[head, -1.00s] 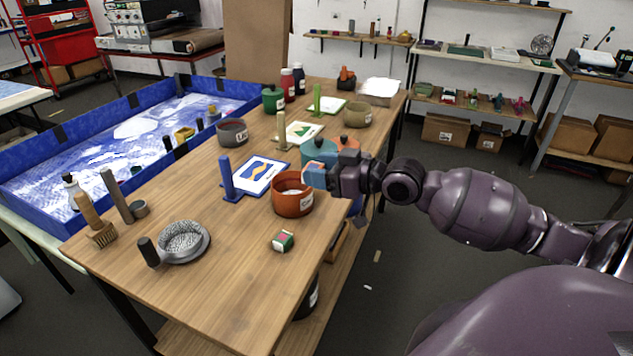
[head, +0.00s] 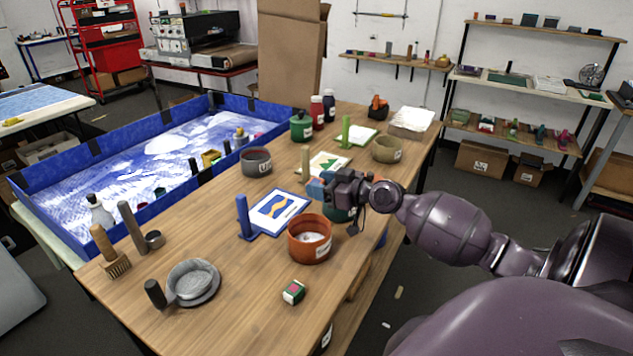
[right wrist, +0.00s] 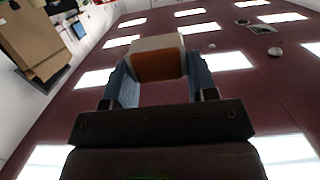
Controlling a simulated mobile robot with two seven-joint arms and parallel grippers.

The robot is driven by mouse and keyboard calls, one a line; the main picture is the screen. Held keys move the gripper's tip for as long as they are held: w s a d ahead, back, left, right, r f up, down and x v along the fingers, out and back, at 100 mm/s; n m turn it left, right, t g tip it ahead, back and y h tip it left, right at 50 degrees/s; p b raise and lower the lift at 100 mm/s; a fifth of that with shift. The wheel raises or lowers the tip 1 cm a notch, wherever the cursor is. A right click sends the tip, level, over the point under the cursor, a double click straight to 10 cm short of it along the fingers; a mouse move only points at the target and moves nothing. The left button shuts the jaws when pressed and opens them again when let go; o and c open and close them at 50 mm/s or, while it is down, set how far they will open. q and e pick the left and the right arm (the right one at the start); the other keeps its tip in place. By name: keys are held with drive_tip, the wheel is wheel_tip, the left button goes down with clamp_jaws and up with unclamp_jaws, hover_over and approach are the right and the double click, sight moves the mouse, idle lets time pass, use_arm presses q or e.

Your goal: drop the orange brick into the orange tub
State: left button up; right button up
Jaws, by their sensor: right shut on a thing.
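The orange tub (head: 311,250) stands upright near the table's right edge in the head view, with something pale inside it. My right gripper (head: 320,188) is above and behind the tub's rim, apart from it. In the right wrist view its two blue fingers are shut on the orange brick (right wrist: 158,65), which has an orange face and a pale side. In the head view the brick is mostly hidden by the fingers. My left gripper is not in view.
A teal tub (head: 336,213) is partly hidden behind my right gripper. A blue-handled print card (head: 277,211) lies left of the orange tub. A small green and red box (head: 293,292) lies in front. A grey tub (head: 256,162) stands further back.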

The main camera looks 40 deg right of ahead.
use_arm(q)
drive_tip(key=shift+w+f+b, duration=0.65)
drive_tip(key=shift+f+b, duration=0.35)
drive_tip(key=shift+b, duration=0.95)
use_arm(e)
wheel_tip(320, 180, down, 6)
drive_tip(key=shift+s+a, duration=0.1)
drive_tip(key=o, duration=1)
drive_tip(key=shift+s, duration=0.1)
use_arm(q)
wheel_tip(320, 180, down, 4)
drive_tip(key=b, duration=0.3)
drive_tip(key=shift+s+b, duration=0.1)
drive_tip(key=shift+b, duration=0.2)
use_arm(e)
drive_tip(key=v, duration=1)
drive_tip(key=shift+s, duration=0.3)
